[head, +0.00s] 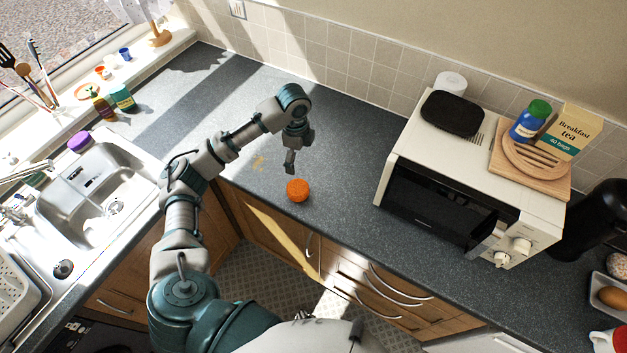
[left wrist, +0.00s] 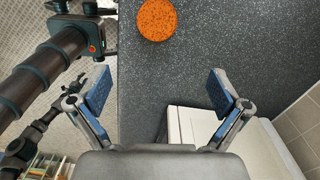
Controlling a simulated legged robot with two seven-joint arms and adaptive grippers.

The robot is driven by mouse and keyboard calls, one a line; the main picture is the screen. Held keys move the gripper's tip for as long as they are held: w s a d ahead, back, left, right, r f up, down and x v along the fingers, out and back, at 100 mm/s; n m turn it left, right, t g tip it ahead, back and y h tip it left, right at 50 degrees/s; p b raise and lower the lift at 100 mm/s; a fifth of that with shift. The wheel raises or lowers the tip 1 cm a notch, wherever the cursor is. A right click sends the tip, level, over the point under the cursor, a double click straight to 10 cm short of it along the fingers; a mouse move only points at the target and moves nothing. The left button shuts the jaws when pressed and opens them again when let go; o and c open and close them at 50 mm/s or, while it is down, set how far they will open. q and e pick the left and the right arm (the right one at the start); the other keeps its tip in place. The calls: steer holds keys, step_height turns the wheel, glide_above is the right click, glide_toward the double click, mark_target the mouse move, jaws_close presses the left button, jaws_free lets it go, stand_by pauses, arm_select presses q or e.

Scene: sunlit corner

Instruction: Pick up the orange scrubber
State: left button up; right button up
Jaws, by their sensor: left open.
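The orange scrubber (head: 297,190) is a small round orange thing on the dark speckled counter, close to its front edge. It also shows at the top of the left wrist view (left wrist: 157,19), beyond the fingertips and a little left of the middle between them. My left gripper (head: 290,162) is above the counter just behind the scrubber in the head view, apart from it. In the left wrist view its two blue-padded fingers (left wrist: 158,86) are wide open with nothing between them. My right gripper is not clearly seen in either view.
A white microwave (head: 450,205) stands to the right on the counter (head: 335,160). A steel sink (head: 95,200) is at the left. A green sponge-like bottle (head: 122,98) stands near the sink. The counter around the scrubber is clear; its front edge drops to the floor.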

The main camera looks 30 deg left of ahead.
arm_select(q)
glide_toward(297, 187)
steer(key=f, duration=0.5)
steer(key=shift+w+a+f+p, duration=0.15)
steer(key=shift+a+p, duration=0.1)
steer(key=shift+p, duration=0.15)
steer(key=shift+d+f, duration=0.3)
steer(key=shift+f, duration=0.2)
steer(key=f, duration=0.2)
steer(key=f+p, duration=0.1)
steer(key=f, duration=0.1)
steer(key=shift+d, duration=0.25)
steer(key=shift+a+f, duration=0.25)
steer(key=shift+a, duration=0.1)
steer(key=shift+c, duration=0.5)
steer(key=shift+a, duration=0.1)
steer(key=c, duration=0.8)
steer(key=shift+d, duration=0.2)
arm_select(e)
steer(key=shift+s+a+r, duration=0.1)
steer(key=shift+a+r, duration=0.2)
steer(key=shift+r, duration=0.6)
